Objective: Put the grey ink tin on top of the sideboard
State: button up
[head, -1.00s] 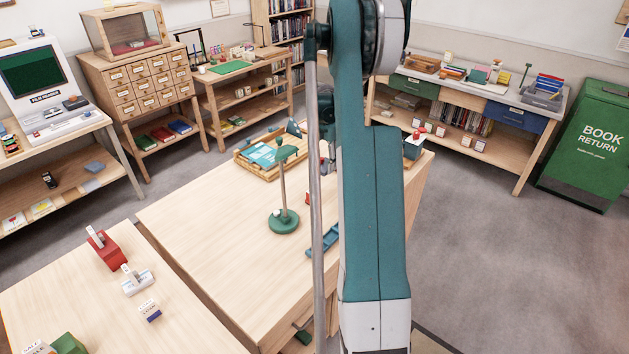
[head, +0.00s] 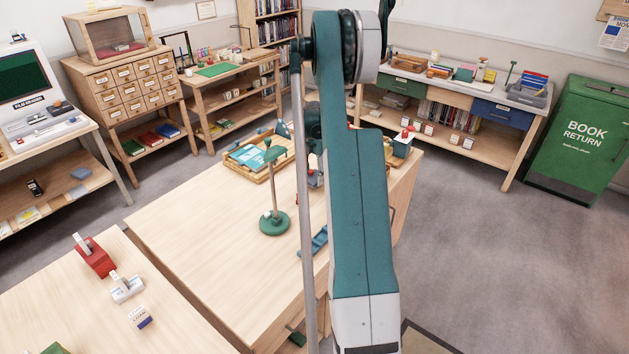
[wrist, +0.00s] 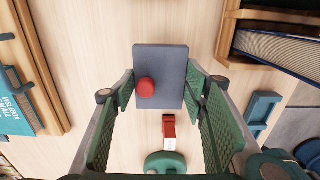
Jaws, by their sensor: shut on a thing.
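A grey slab-like tin (wrist: 160,60) with a round red spot or knob on its face is between the fingers of my gripper (wrist: 160,92) in the wrist view. The fingers are shut on its sides, above a pale wooden table. A long unit with a grey top and green and blue drawers, which looks like the sideboard (head: 462,87), stands against the back right wall.
The sideboard top bears trays, books and small items. On the wooden table (head: 190,222) stand a green lamp-like stand (head: 273,222), a wooden tray (head: 240,155) and a blue holder (head: 319,240). A green book return bin (head: 580,140) stands right of the sideboard. Grey floor is clear before it.

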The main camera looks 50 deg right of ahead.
aim_at(315, 176)
jog(key=shift+f, duration=1.4)
jog(key=shift+f, duration=0.15)
jog(key=o, duration=1.1)
jog(key=shift+o, duration=0.2)
notch_tip(315, 176, up, 12)
jog(key=shift+r+p, duration=0.2)
jog(key=shift+p, duration=0.25)
jog(key=shift+a, duration=0.1)
